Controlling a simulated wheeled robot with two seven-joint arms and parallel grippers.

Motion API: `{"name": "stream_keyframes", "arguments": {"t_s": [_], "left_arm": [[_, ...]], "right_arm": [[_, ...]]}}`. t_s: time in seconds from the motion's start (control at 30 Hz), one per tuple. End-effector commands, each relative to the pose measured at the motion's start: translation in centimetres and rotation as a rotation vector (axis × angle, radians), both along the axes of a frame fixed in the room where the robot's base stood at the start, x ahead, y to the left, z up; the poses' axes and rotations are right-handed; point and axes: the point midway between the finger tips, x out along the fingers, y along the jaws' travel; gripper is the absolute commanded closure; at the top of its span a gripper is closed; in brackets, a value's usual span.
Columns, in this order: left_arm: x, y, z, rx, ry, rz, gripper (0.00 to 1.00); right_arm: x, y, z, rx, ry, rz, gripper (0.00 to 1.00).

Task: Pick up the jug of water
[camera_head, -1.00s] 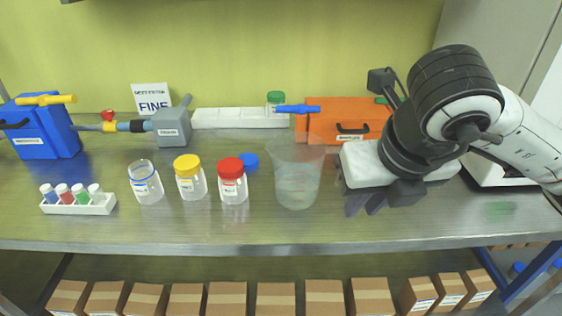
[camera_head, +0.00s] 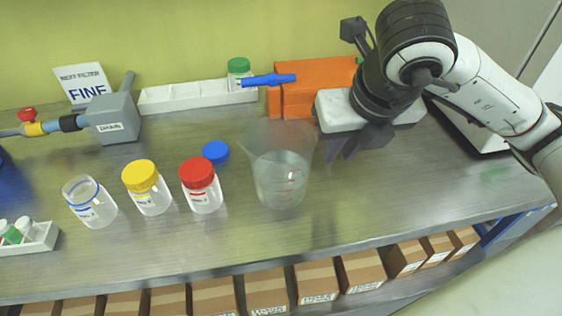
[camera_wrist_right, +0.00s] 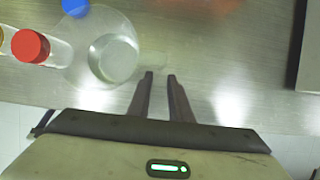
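The jug of water (camera_head: 280,182) is a clear, wide-mouthed vessel, part filled, standing upright on the metal counter. It shows at the upper left of the right wrist view (camera_wrist_right: 113,58). My right gripper (camera_head: 345,150) is to the right of the jug in the head view, apart from it. In the right wrist view its two fingers (camera_wrist_right: 160,76) stand a narrow gap apart with nothing between them. My left gripper is not in view.
Red-lidded (camera_head: 202,187), yellow-lidded (camera_head: 148,190) and open (camera_head: 90,203) jars stand left of the jug. A blue lid (camera_head: 215,152) lies behind. An orange box (camera_head: 300,84) and white block (camera_head: 340,112) stand at the back. Counter front of the jug is clear.

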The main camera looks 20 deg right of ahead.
Motion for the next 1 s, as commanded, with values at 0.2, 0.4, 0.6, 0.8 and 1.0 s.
{"name": "stream_keyframes", "arguments": {"t_s": [0.2, 0.4, 0.6, 0.8, 1.0], "left_arm": [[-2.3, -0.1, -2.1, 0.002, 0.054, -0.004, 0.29], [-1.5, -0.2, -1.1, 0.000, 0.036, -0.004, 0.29], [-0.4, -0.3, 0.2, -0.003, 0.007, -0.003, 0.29], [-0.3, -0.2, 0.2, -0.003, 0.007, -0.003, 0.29], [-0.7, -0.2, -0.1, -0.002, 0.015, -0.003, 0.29]], "right_arm": [[1.0, -0.2, -2.4, 0.001, 0.001, -0.001, 0.81], [1.9, -0.6, -3.8, -0.002, 0.005, -0.002, 0.81], [3.3, -0.9, -6.4, -0.001, 0.003, -0.002, 0.81], [3.7, -1.0, -7.1, -0.002, -0.001, 0.001, 0.81], [3.7, -0.9, -7.1, -0.001, -0.001, 0.000, 0.93]]}}
